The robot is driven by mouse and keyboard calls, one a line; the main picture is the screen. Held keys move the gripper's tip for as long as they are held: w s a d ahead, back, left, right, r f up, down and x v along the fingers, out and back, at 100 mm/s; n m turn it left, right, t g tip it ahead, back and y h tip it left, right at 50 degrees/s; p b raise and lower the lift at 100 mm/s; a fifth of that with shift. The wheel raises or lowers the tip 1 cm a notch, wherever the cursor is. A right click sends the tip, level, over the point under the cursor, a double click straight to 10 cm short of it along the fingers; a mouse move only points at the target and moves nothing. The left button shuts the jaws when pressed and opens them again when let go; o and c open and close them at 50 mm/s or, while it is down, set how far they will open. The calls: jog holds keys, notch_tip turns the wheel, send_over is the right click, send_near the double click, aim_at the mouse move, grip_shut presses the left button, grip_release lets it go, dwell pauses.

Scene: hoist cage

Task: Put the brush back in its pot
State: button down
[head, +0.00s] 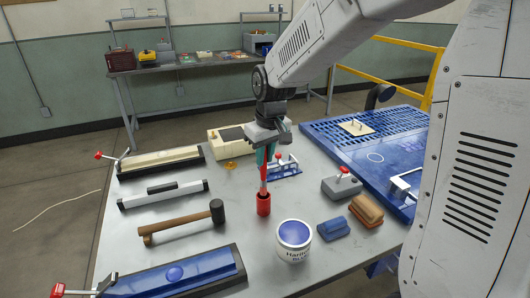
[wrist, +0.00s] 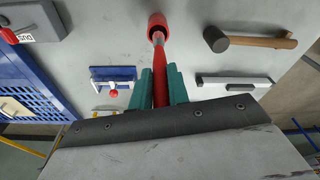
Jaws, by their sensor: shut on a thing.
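The brush has a red handle (head: 264,173) and a paler lower end. It hangs upright from my gripper (head: 267,153), whose teal fingers are shut on the handle. The red pot (head: 263,207) stands on the table directly under the brush. The brush's lower end meets the pot's mouth; I cannot tell how far inside it is. In the wrist view the handle (wrist: 159,78) runs between the fingers of my gripper (wrist: 160,90) towards the pot (wrist: 157,20), with the pale tip at the near side of its rim.
A white tin with a blue lid (head: 294,241) stands just right of the pot. A mallet (head: 184,222) lies left, and a blue block (head: 333,229) and brown blocks (head: 367,209) lie right. A blue holder (head: 284,168) is behind. Bare table surrounds the pot's left side.

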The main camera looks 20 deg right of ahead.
aim_at(265, 173)
jog(key=shift+f, duration=3.4)
jog(key=c, duration=1.3)
grip_release()
jog(key=shift+o, duration=0.2)
notch_tip(265, 173, up, 8)
jog(key=s, duration=0.1)
jog(key=shift+d+f, duration=0.15)
jog(key=shift+f, duration=0.05)
jog(key=shift+s, duration=0.15)
jog(key=s+d+r+m, duration=0.1)
jog(key=s+r, duration=0.2)
jog(key=s, duration=1.1)
jog(key=s+d+r+m, duration=0.1)
jog(key=s+r, duration=0.3)
jog(key=s, duration=1)
jog(key=shift+d+m+g, duration=0.3)
jog(key=shift+m, duration=0.2)
